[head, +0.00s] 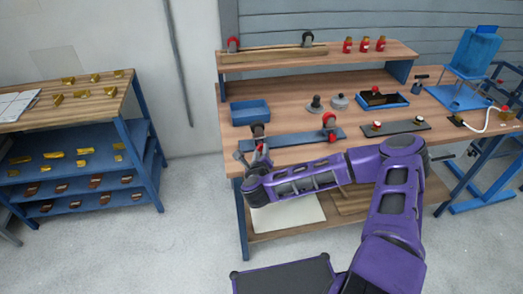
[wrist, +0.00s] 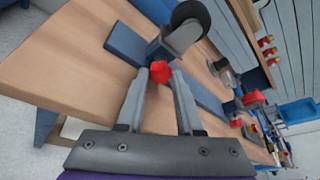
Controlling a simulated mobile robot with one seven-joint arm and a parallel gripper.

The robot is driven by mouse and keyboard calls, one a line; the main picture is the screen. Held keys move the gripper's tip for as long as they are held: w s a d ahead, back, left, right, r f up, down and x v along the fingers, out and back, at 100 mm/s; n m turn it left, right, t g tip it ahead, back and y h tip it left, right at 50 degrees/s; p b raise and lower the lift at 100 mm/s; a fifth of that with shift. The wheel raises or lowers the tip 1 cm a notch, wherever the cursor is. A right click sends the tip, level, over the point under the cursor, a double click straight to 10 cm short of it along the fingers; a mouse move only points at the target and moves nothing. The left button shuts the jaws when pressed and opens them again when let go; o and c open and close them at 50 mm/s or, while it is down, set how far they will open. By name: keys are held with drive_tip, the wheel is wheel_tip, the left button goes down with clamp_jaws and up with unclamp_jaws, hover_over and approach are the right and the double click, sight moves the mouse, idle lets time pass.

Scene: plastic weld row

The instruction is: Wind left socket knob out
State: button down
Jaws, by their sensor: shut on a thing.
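The left socket (head: 257,130) stands on the left end of a blue-grey bar (head: 293,139) on the bench. It also shows in the wrist view with a dark round roller (wrist: 190,20) on top. Its red knob (wrist: 160,72) faces my gripper. My gripper (wrist: 159,78) has its two grey fingertips closed on the knob, one on each side. In the head view my gripper (head: 255,155) is at the bench's front edge, and my wrist partly hides the knob. A right socket (head: 329,122) with red parts stands on the bar's other end.
A blue tray (head: 250,112) lies behind the left socket. Dark knobs (head: 315,104), an open blue box (head: 382,99) and a dark plate with red buttons (head: 395,127) stand further right. A raised shelf (head: 350,52) runs along the back. Bare wood lies left of the bar.

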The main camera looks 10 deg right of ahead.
drive_tip(key=shift+n, duration=0.4)
drive_tip(key=c, duration=0.6)
unclamp_jaws()
drive_tip(key=shift+o, duration=0.2)
drive_tip(key=shift+f, duration=0.1)
